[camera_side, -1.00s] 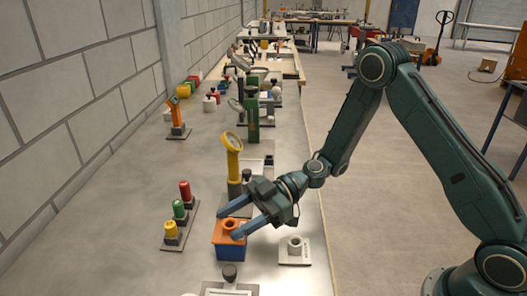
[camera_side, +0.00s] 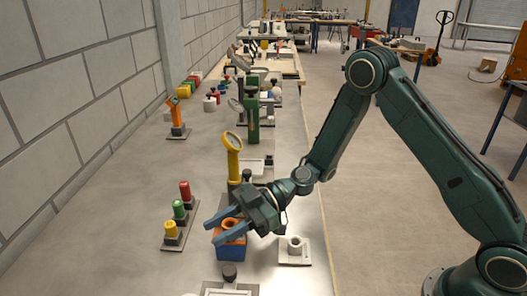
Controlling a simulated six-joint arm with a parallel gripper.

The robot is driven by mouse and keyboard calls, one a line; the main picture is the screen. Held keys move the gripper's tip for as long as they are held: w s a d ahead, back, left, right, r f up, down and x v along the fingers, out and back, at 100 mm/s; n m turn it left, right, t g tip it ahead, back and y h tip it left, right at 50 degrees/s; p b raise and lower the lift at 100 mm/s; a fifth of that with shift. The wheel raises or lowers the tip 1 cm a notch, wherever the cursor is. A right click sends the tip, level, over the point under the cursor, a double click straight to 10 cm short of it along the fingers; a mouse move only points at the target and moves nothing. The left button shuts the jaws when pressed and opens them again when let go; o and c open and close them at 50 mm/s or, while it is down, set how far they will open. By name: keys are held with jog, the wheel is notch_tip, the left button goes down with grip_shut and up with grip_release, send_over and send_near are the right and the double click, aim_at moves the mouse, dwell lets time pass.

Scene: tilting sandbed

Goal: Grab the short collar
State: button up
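My gripper (camera_side: 211,233) is open, with its two blue fingers apart and pointing left. An orange ring-shaped collar (camera_side: 230,224) sits on a blue box with an orange top (camera_side: 231,251), in the space by my fingers. One finger passes in front of the box's top, and I cannot tell whether it touches. A white collar (camera_side: 295,244) stands on a pale square plate (camera_side: 294,258) to the right of the box, apart from my gripper. I cannot tell which of the two is the short collar.
A yellow post with a round head (camera_side: 233,150) stands close behind my gripper. A stand with yellow, green and red knobs (camera_side: 178,208) is at the left. The table's left side is mostly clear.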

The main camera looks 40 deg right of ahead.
jog(key=c, duration=0.6)
jog(key=shift+r, duration=0.1)
notch_tip(320, 180, up, 20)
dwell(0.7)
dwell(0.4)
